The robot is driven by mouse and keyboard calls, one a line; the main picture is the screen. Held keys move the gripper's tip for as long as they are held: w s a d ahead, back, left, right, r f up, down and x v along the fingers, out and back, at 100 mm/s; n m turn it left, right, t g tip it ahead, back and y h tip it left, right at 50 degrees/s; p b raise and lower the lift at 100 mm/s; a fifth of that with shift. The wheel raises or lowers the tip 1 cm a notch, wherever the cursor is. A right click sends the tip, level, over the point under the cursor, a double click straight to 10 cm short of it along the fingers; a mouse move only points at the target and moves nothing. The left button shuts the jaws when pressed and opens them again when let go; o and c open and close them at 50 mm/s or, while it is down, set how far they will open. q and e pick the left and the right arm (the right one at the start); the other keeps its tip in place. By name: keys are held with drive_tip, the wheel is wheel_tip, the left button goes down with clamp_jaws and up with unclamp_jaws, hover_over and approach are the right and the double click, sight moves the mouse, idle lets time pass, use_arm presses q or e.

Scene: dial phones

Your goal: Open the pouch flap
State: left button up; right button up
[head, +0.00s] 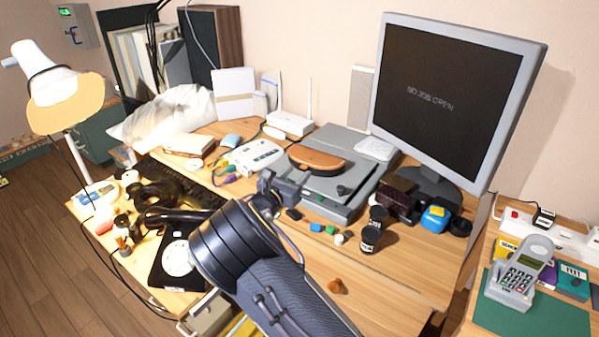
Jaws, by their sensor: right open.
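The brown leather pouch (317,158) with a rounded front lies on top of a flat grey machine (342,184) near the middle of the desk. Its flap looks closed over the front, though its edge is too small to make out clearly. My right gripper (281,187) is open and empty, just in front and to the left of the pouch. It appears apart from the pouch, though the gap is hard to judge. My right arm hides part of the desk below it. My left gripper is not in view.
A large monitor (448,92) stands behind to the right. A black dial phone (178,258) and a lamp (62,90) are at left. The desk's front right is mostly bare.

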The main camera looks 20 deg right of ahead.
sight(312, 156)
drive_tip(key=shift+x, duration=1.1)
drive_tip(key=shift+c, duration=0.3)
clamp_jaws()
